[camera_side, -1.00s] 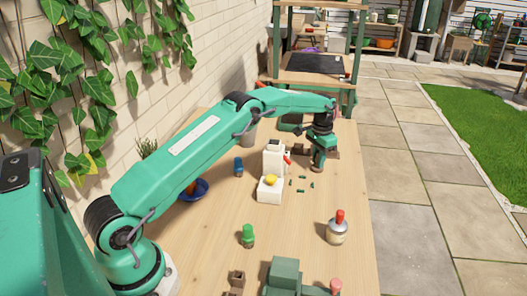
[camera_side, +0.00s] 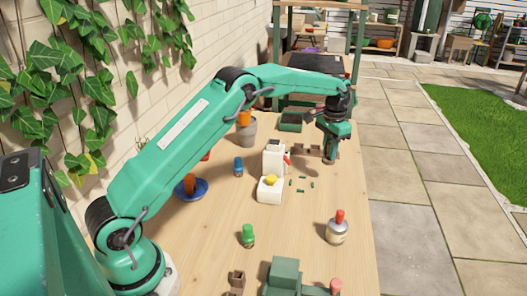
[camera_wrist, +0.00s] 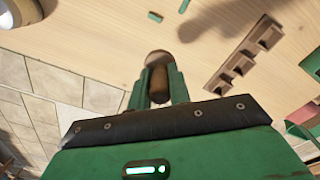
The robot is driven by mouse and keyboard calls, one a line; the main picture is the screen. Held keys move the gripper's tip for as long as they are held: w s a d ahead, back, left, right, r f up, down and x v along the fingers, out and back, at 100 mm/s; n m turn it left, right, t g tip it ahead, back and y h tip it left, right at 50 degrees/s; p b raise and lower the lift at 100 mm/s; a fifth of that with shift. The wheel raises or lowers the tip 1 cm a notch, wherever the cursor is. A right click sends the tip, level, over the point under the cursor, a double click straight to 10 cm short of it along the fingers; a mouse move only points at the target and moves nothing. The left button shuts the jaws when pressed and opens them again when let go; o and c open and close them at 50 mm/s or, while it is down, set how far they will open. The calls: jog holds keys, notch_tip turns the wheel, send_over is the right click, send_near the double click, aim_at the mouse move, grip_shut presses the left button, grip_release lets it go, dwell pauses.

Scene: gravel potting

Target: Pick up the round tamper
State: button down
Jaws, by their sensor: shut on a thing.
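My gripper (camera_side: 331,151) is over the far right part of the wooden table in the side view, pointing down. In the wrist view its two green fingers (camera_wrist: 158,84) are shut on the brown round tamper (camera_wrist: 158,59). The tamper's rounded brown end shows past the fingertips, and its handle lies between the fingers. In the side view the fingers mostly hide the tamper, and I cannot tell how far it is above the table.
A brown rack with holes (camera_wrist: 244,56) lies beside the gripper. A green tray (camera_side: 291,122), grey pot (camera_side: 248,133) and blue saucer (camera_side: 201,188) stand further left.

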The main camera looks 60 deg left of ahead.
jog(key=shift+s+d+r, duration=0.3)
jog(key=shift+d+r, duration=0.2)
jog(key=shift+d, duration=0.25)
jog(key=shift+s+d+r, duration=0.25)
jog(key=shift+d+r, duration=0.2)
jog(key=shift+d, duration=0.35)
jog(key=shift+s+d+r, duration=0.3)
jog(key=shift+d+r, duration=0.2)
jog(key=shift+d, duration=0.25)
